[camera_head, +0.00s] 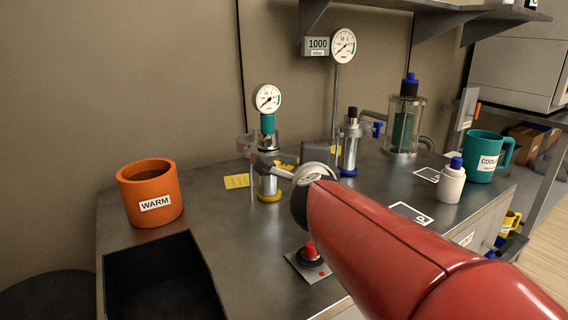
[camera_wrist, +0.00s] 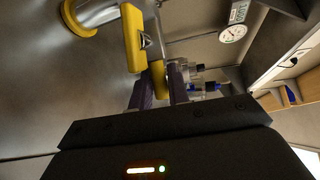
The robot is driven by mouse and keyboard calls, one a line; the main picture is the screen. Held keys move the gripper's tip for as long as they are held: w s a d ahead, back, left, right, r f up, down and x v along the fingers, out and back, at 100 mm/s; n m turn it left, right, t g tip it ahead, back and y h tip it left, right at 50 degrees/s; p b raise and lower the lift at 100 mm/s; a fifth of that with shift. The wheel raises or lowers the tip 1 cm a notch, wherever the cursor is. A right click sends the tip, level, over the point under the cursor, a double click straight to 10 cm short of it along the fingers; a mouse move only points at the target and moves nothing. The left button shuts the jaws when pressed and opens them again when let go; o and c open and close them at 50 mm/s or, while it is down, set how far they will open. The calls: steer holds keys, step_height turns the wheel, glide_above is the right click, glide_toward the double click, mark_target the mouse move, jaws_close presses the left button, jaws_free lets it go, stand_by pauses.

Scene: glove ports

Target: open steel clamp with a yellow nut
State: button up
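The steel clamp (camera_head: 262,163) is on the metal column with a teal collar and a yellow base ring. Its yellow parts (camera_head: 284,168) show just left of my arm's wrist. In the wrist view, a yellow bar (camera_wrist: 133,40) with a small steel bracket is close in front of my gripper. A second yellow piece, seemingly the nut (camera_wrist: 158,78), lies between the two dark purple fingers of my gripper (camera_wrist: 161,86). The fingers are a little apart around it; I cannot tell whether they press on it. In the head view my wrist partly hides the clamp.
A round gauge (camera_head: 267,98) tops the column. An orange WARM mug (camera_head: 150,195) and dark bin (camera_head: 165,278) are on the left. A red button (camera_head: 310,250) is on the bench front. A blue-ringed fitting (camera_head: 349,145), white bottle (camera_head: 451,184) and teal COOL mug (camera_head: 482,158) stand on the right.

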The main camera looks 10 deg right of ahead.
steer(key=o, duration=0.3)
steer(key=shift+o, duration=0.2)
steer(key=p+v, duration=0.3)
steer(key=v, duration=0.4)
steer(key=shift+s, duration=0.35)
